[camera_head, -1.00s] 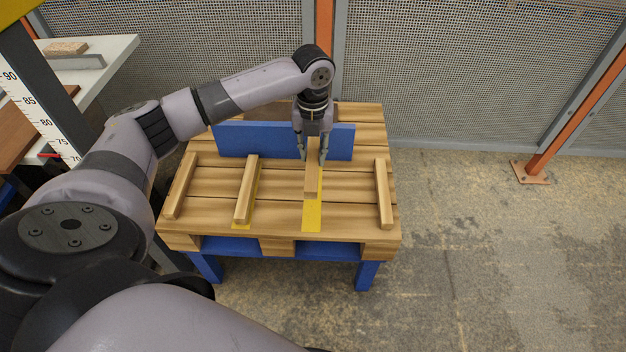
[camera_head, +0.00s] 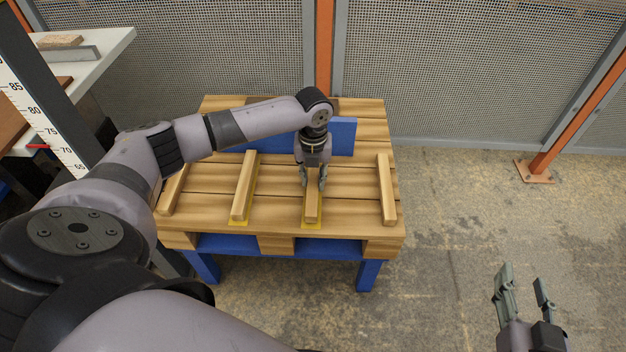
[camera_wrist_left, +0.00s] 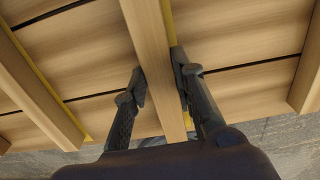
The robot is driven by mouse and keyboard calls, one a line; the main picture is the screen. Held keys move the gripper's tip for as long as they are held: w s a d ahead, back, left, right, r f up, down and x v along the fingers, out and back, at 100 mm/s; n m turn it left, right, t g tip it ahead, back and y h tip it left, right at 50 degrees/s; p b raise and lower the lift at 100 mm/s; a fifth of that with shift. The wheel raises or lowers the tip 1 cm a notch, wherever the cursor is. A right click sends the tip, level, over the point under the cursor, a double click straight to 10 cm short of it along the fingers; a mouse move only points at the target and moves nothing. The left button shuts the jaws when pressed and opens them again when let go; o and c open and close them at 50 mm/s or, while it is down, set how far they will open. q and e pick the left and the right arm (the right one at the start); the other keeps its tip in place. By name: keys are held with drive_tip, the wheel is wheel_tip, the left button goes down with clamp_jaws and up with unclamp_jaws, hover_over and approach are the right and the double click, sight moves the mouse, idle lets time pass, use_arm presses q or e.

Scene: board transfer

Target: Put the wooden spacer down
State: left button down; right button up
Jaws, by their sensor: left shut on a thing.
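My left gripper (camera_head: 313,182) is shut on a wooden spacer (camera_head: 312,208), a pale bar that points toward the pallet's near edge. In the left wrist view the fingers (camera_wrist_left: 160,88) grip both sides of the spacer (camera_wrist_left: 158,60). The spacer is over a yellow strip (camera_head: 312,226) on the wooden pallet top (camera_head: 350,212); the strip shows along its right side and near end. I cannot tell whether the spacer touches the pallet. My right gripper (camera_head: 523,287) is open and empty at the lower right, away from the pallet.
Other wooden spacers lie on the pallet: one at the far left (camera_head: 171,192), one left of the held spacer (camera_head: 243,190) on yellow, one at the right (camera_head: 386,190). A blue board (camera_head: 343,136) stands behind my left gripper. Mesh fencing (camera_head: 440,70) is behind.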

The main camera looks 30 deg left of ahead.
use_arm(q)
drive_tip(key=shift+f, duration=0.2)
use_arm(e)
drive_tip(key=shift+w+a+r+t, duration=0.1)
drive_tip(key=shift+r+t, duration=0.2)
drive_tip(key=shift+r, duration=0.1)
use_arm(q)
drive_tip(key=c, duration=1.3)
unclamp_jaws()
drive_tip(key=shift+f, duration=0.1)
use_arm(e)
drive_tip(key=shift+f, duration=0.2)
